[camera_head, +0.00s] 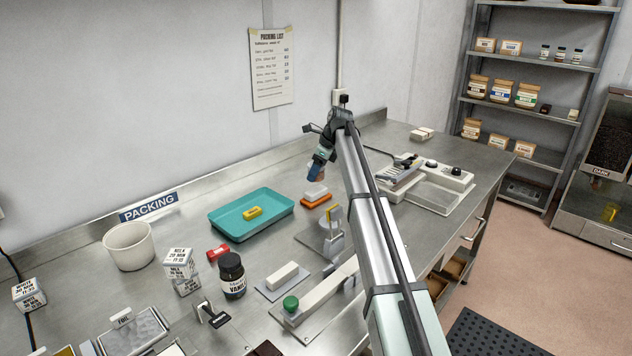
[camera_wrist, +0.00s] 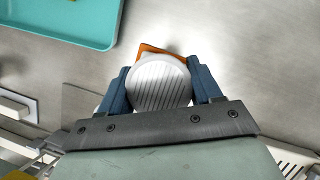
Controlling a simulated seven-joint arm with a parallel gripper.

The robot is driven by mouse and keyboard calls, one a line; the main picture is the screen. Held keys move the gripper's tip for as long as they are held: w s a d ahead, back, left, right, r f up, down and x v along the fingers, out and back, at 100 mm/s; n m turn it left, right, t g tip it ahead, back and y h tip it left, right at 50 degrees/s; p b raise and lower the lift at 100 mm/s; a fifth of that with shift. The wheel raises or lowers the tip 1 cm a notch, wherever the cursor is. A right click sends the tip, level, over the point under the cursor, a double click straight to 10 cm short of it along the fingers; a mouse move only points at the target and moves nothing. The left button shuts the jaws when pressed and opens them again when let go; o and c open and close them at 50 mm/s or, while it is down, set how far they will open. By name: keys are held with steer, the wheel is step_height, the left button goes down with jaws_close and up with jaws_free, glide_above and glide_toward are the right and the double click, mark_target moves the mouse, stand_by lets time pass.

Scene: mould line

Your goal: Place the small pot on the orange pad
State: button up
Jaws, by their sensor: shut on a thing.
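The small pot (camera_wrist: 160,84) shows in the wrist view as a white, round, ribbed shape between the two blue fingers. My gripper (camera_wrist: 160,88) is shut on it. The orange pad (camera_wrist: 150,48) peeks out past the pot's far edge, and the rest of it is hidden. In the head view my gripper (camera_head: 314,178) points down over the orange pad (camera_head: 317,201), right of the teal tray. A white shape there lies between the fingers and the pad. I cannot tell whether the pot touches the pad.
The teal tray (camera_head: 246,214) holds a yellow block (camera_head: 252,212) left of the pad. A metal stand (camera_head: 332,240) is in front, and a white scale-like device (camera_head: 432,185) is to the right. A dark jar (camera_head: 231,276) and white bowl (camera_head: 129,246) stand further left.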

mark_target(316, 180)
steer(key=shift+f, duration=1.95)
steer(key=shift+f, duration=0.1)
steer(key=o, duration=1.1)
steer(key=shift+o, duration=0.2)
steer(key=v, duration=1.2)
